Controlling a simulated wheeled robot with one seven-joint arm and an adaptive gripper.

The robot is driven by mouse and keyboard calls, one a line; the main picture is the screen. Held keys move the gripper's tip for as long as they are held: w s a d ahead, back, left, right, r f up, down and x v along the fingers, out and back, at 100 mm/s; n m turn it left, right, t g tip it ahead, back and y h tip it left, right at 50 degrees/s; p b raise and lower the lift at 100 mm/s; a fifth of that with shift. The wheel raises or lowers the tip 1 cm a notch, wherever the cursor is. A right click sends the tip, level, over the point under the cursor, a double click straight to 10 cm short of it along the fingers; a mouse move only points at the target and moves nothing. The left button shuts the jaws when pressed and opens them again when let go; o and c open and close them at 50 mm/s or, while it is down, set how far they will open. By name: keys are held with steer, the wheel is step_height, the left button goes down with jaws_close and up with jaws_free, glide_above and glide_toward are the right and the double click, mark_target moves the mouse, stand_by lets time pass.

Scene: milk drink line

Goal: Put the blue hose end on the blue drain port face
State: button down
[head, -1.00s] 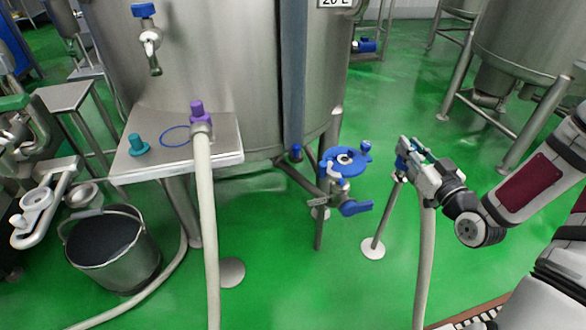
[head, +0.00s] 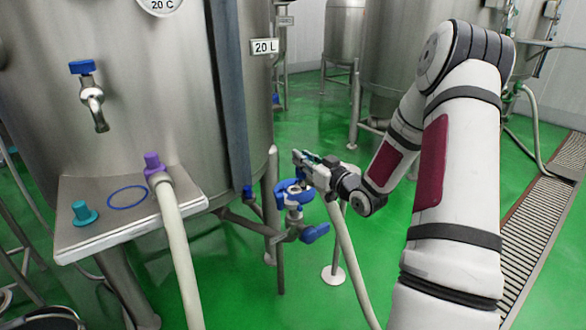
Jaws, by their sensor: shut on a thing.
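My gripper (head: 306,168) is shut on the blue hose end, which the fingers almost wholly hide. Its pale hose (head: 348,251) hangs down from the gripper to the floor. The blue drain port face (head: 293,192) is on the drain fitting beside the tank, just left of and below the gripper. The gripper overlaps the port's right edge in this view. I cannot tell whether the hose end touches the port. A blue valve handle (head: 315,233) sits below the port.
A steel shelf (head: 130,222) on the tank holds a purple hose end (head: 153,163), a teal cap (head: 84,212) and a blue ring mark (head: 127,197). A blue-handled tap (head: 90,96) is above it. The green floor at right is clear up to a drain grate (head: 545,215).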

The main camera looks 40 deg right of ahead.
steer(key=w+f+b, duration=0.2)
steer(key=w+f, duration=0.2)
steer(key=w, duration=0.1)
steer(key=shift+w+d, duration=0.15)
steer(key=shift+d, duration=0.05)
steer(key=shift+b, duration=0.3)
steer(key=shift+f, duration=0.15)
steer(key=c, duration=1.4)
jaws_free()
